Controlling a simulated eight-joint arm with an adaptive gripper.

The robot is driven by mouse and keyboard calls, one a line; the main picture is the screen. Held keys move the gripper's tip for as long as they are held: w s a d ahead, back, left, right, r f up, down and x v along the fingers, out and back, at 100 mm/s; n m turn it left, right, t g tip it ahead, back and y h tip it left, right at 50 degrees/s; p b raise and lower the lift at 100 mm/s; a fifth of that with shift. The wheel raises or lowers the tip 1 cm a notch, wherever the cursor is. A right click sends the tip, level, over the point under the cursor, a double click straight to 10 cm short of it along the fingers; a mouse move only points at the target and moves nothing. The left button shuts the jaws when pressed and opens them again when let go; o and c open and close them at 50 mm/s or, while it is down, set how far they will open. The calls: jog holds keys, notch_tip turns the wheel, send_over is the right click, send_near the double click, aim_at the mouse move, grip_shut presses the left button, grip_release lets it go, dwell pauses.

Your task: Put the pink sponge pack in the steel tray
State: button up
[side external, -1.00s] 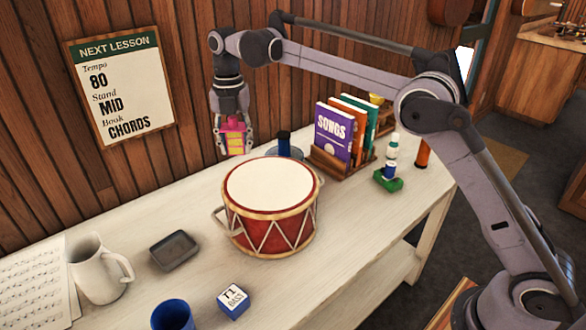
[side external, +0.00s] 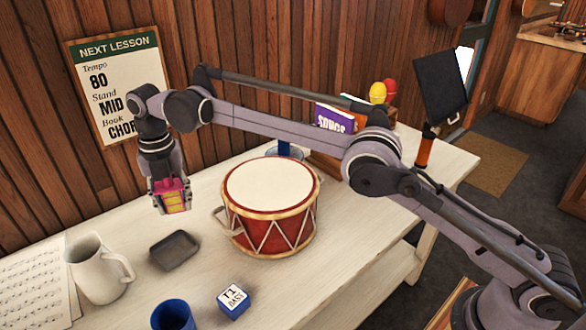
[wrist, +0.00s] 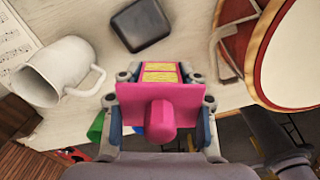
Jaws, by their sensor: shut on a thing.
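The pink sponge pack (side external: 172,196), with yellow sponges showing in its side, is held in my gripper (side external: 171,200) in the side external view. My gripper is shut on it, above the table and left of the drum. In the wrist view the pack (wrist: 165,95) sits between the two fingers. The small dark steel tray (side external: 174,250) lies empty on the table, below the pack and slightly nearer the camera. It also shows at the top of the wrist view (wrist: 140,25), apart from the pack.
A red and white drum (side external: 270,205) stands right of the tray. A white mug (side external: 95,268) and sheet music (side external: 35,290) are at the left. A blue cup (side external: 172,316) and a blue-and-white box (side external: 233,299) are nearer the camera. Books (side external: 335,118) stand behind the drum.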

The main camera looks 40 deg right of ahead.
send_over(191, 253)
jog(key=shift+w+f, duration=0.2)
jog(key=shift+f, duration=2.75)
jog(key=shift+w+f, duration=0.2)
jog(key=shift+f, duration=2.75)
jog(key=shift+f, duration=0.15)
jog(key=o, duration=1.2)
jog(key=shift+c, duration=0.2)
notch_tip(191, 253, up, 12)
jog(key=shift+r, duration=0.2)
jog(key=o, duration=0.7)
